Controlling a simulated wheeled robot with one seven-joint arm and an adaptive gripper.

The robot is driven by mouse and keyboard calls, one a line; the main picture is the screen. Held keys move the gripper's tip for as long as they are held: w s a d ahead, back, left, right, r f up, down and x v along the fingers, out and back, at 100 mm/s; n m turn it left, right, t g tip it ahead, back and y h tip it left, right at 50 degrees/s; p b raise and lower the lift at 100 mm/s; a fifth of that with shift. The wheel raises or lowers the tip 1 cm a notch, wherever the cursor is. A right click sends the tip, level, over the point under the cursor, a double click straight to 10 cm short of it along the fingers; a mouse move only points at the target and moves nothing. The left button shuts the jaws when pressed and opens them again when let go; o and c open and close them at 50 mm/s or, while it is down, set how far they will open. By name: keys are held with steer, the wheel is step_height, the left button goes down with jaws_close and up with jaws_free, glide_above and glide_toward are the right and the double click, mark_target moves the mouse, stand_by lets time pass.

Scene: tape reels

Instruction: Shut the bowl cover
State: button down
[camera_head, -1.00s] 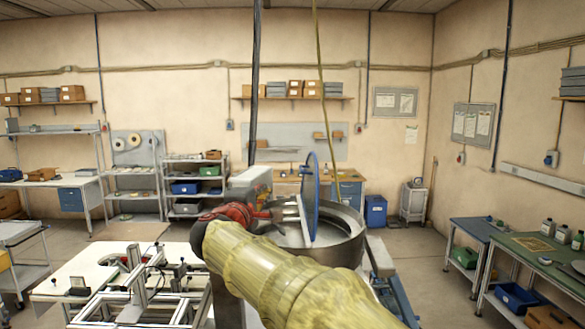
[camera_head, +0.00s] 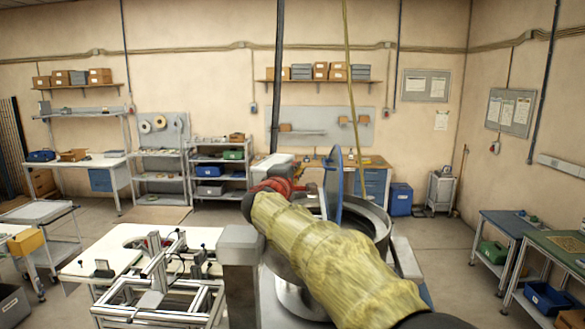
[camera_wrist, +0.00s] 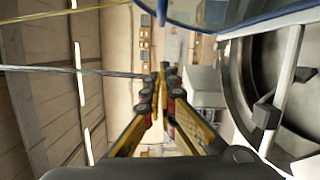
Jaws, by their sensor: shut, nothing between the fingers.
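The bowl cover is a clear disc with a blue rim (camera_head: 336,188). It stands upright, open, over the round metal bowl (camera_head: 383,232). In the wrist view, the cover's blue rim (camera_wrist: 262,22) crosses the top right, above the grey bowl (camera_wrist: 243,92) with its pale bars. My gripper (camera_wrist: 161,72) is shut and empty, with its fingertips together to the left of the bowl and below the cover's edge in that picture. I see no contact with the cover. In the head view my yellow arm hides part of the bowl, and the fingertips cannot be made out.
A white table with an aluminium frame fixture (camera_head: 160,285) stands left of the bowl. A grey post (camera_head: 240,250) stands close beside my arm. A dark vertical pole (camera_head: 278,80) and a yellow cable (camera_head: 348,80) hang behind the bowl area.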

steer(key=d, duration=0.1)
steer(key=w+d+p, duration=0.1)
steer(key=d, duration=0.2)
steer(key=shift+w+d+r, duration=0.15)
steer(key=shift+w+d, duration=0.05)
steer(key=shift+w, duration=0.15)
steer(key=shift+d, duration=0.1)
